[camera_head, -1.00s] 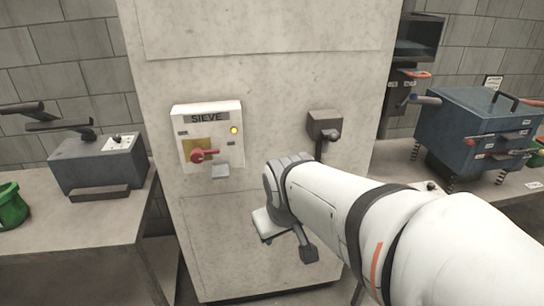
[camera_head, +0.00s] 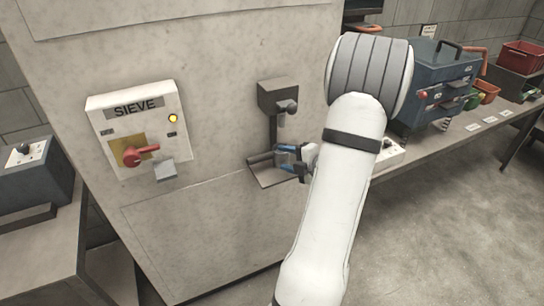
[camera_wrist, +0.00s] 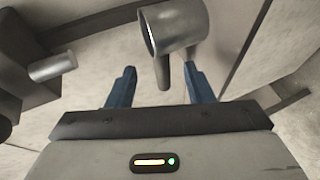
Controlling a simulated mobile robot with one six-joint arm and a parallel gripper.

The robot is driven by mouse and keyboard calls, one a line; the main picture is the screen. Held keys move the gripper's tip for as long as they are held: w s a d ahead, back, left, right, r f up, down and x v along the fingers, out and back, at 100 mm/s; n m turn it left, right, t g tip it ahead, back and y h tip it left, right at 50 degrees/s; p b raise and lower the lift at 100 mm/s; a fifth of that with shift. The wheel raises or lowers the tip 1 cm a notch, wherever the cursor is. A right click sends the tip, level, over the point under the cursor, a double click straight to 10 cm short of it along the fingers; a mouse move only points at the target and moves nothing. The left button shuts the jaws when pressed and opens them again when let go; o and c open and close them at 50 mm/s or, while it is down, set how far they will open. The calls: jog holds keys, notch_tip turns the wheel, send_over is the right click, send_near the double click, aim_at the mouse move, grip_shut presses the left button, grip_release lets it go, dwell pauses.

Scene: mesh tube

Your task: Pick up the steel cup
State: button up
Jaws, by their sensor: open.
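The steel cup (camera_wrist: 180,25) is a grey metal cylinder with its rim facing left, at the top of the wrist view. A grey handle-like piece (camera_wrist: 162,73) sticks out from it towards my gripper. My gripper (camera_wrist: 160,75) is open, with one blue finger to each side of that piece in the picture. I cannot tell whether it touches. In the head view my gripper (camera_head: 286,155) is low in front of the cabinet, just below the dark spout box, and the cup cannot be made out clearly beside the fingers.
The dark box with a spout (camera_head: 279,98) juts from the cabinet (camera_head: 220,60) above a small ledge (camera_head: 260,176). The SIEVE panel (camera_head: 137,130) with a red knob is to the left. A bench (camera_head: 462,132) with machines stands at right, with open floor before it.

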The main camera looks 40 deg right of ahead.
aim_at(273, 156)
jog(key=shift+w+a+f, duration=0.2)
jog(key=shift+w, duration=0.2)
jog(key=p+x, duration=0.1)
jog(key=x, duration=0.5)
jog(key=shift+w, duration=0.25)
jog(key=shift+s+f, duration=0.1)
jog(key=shift+f, duration=0.05)
grip_shut()
